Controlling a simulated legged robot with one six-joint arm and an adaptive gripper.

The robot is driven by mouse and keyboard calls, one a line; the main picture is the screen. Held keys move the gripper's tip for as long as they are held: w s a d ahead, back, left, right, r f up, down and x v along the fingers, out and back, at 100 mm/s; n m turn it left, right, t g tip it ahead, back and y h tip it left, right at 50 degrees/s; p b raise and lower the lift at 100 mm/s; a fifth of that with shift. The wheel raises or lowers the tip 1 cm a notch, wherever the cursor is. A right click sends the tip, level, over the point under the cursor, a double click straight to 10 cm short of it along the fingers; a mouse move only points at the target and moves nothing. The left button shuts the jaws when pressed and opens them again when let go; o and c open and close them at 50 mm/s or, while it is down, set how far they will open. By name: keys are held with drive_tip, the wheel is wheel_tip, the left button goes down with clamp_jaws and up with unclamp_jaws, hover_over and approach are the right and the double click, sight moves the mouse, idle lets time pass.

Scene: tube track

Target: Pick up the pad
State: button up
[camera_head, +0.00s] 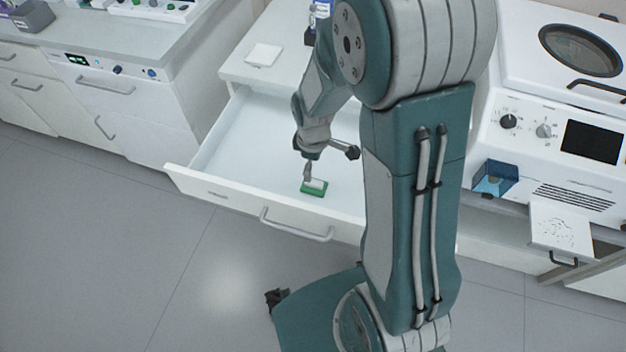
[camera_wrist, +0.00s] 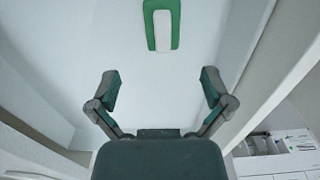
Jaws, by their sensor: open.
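The pad (camera_head: 314,188) is a small green block with a white top, lying on the floor of an open white drawer (camera_head: 231,136). In the wrist view the pad (camera_wrist: 162,25) shows at the top, long side pointing away, beyond my fingertips. My gripper (camera_wrist: 158,92) is open and empty, its two dark green fingers spread either side of the pad's line. In the head view my gripper (camera_head: 308,172) is inside the drawer, close to the pad. Part of the gripper is hard to make out there.
The drawer's front wall with its handle (camera_head: 297,226) stands close to the pad. A white square item (camera_head: 263,55) lies on the counter above the drawer. A white machine (camera_head: 558,140) with knobs and a dark screen stands at right. The drawer's left part is empty.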

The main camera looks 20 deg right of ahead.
sight(315, 181)
drive_tip(key=f, duration=0.2)
drive_tip(key=shift+a+f, duration=0.2)
drive_tip(key=shift+f, duration=0.1)
drive_tip(key=f, duration=0.5)
drive_tip(key=shift+s+d, duration=0.25)
drive_tip(key=shift+d, duration=0.05)
drive_tip(key=shift+f, duration=0.35)
drive_tip(key=shift+a, duration=0.1)
drive_tip(key=c, duration=1)
